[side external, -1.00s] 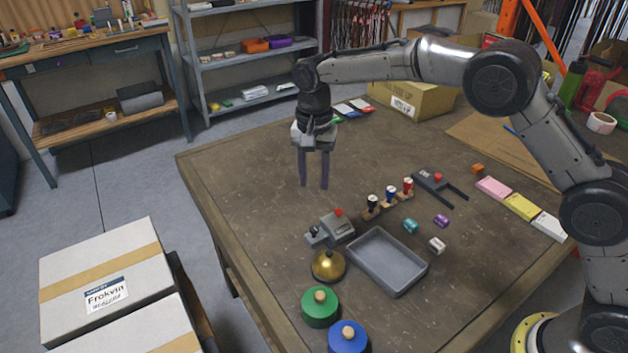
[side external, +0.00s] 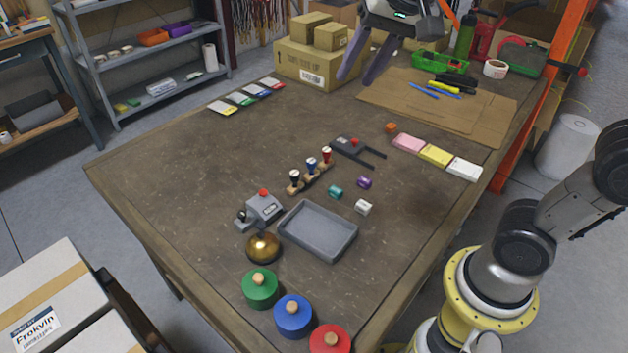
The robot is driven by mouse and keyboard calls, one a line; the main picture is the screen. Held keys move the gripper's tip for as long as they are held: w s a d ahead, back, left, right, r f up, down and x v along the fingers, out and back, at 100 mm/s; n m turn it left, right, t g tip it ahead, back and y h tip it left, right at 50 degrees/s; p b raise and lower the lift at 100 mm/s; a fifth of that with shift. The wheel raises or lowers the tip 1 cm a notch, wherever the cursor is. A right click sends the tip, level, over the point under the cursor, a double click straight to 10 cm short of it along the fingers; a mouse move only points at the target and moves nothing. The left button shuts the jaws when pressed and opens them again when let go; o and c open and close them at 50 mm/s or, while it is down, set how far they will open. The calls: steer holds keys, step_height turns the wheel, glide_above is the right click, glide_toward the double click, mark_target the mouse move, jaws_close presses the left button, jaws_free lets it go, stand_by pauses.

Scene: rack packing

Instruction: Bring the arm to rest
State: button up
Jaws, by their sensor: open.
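My gripper (side external: 360,68) is at the top of the side view, raised near the back of the table, in front of the cardboard boxes. Its two dark fingers are spread apart with nothing between them. The upper part of my gripper and most of my arm are cut off by the frame's top and right edges. The brown table (side external: 190,160) stands below with small items on it, and none of them touches my gripper.
A grey tray (side external: 345,247), a brass bell (side external: 263,248), a rack of stamps (side external: 311,172) and green (side external: 259,291), blue (side external: 292,318) and red (side external: 330,341) lidded pots stand in front. Cardboard boxes (side external: 300,70) and a green basket (side external: 440,62) stand behind. The table's left half is mostly clear.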

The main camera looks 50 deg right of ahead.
steer(key=s+d+f+n, duration=0.1)
steer(key=s+f+n, duration=0.3)
steer(key=s, duration=0.3)
steer(key=s+d+f+n, duration=0.1)
steer(key=s+f+n, duration=0.3)
steer(key=s+f, duration=0.2)
steer(key=shift+s+d+f+t, duration=0.2)
steer(key=shift+s+f+t, duration=0.2)
steer(key=shift+s, duration=0.75)
